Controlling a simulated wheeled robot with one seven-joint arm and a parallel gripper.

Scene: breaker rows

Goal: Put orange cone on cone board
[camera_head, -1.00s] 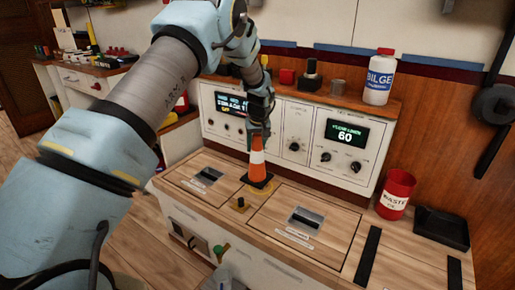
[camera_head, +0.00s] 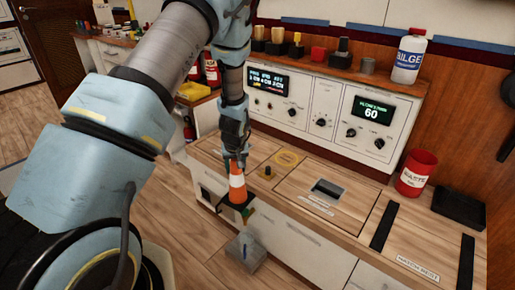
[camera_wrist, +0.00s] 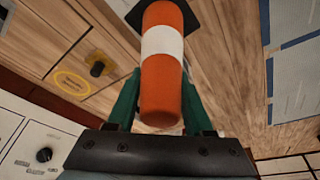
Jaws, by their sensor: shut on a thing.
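The orange cone (camera_head: 237,184) has a white band and a black square base. My gripper (camera_head: 236,158) is shut on its upper part and holds it upright, just in front of the counter's front edge. In the wrist view the cone (camera_wrist: 164,75) sits between the green fingers, with its tip toward the camera and its black base beyond. I cannot identify a cone board in either view.
A yellow ring mark (camera_head: 286,159) lies bare on the wooden counter, near a small dark knob (camera_head: 267,171). A red waste can (camera_head: 416,172) and black tray (camera_head: 460,206) stand at right. A grey box (camera_head: 246,252) is below the cone. Wooden floor shows at left.

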